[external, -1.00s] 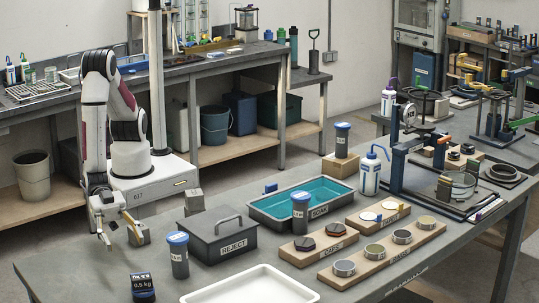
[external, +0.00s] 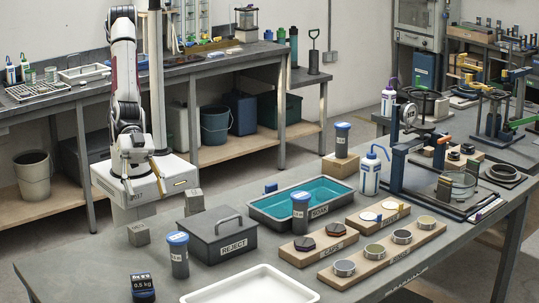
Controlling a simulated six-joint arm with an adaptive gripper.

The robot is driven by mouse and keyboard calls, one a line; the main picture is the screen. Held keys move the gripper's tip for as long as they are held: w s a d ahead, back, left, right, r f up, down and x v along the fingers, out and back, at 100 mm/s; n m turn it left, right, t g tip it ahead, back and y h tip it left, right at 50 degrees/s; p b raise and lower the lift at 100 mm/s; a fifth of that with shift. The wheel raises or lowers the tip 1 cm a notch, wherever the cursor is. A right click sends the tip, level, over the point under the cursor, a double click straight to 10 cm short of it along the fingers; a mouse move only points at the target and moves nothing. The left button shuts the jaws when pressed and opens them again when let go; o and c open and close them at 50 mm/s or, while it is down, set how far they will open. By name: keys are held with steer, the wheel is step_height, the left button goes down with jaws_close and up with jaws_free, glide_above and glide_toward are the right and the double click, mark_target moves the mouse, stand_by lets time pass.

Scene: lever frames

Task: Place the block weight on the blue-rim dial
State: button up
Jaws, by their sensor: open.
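A small grey cube (external: 139,234) sits on the table's left part, and a second grey cube (external: 194,202) sits behind the reject box. A dark blue and black object labelled 0.5 kg (external: 143,288) is at the front left edge. I cannot tell which of these is the block weight. No dial with a clear blue rim can be made out; a blue lever frame (external: 397,150) with a round glass dish (external: 459,185) stands at the right. My gripper (external: 145,190) is open and empty, above and behind the nearer cube, apart from it.
A dark lidded box marked REJECT (external: 217,236) stands between two blue-capped canisters (external: 179,256) (external: 300,212). A teal-lined tray (external: 257,212), a white tray (external: 250,286), and wooden boards with discs (external: 381,251) fill the middle. A white bottle (external: 371,172) stands by the lever frame.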

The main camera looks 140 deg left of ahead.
steer(key=s+a+r+g+y, duration=0.2)
steer(key=s+a+g, duration=0.1)
steer(key=s+a, duration=0.8)
steer(key=s+a+r+n+g+y, duration=0.1)
steer(key=s+a+r+g, duration=0.1)
steer(key=s+a, duration=0.9)
steer(key=s, duration=0.7)
steer(key=shift+s+a+r+g+y, duration=0.2)
steer(key=shift+s+r+g+y, duration=0.15)
steer(key=shift+g+y, duration=0.05)
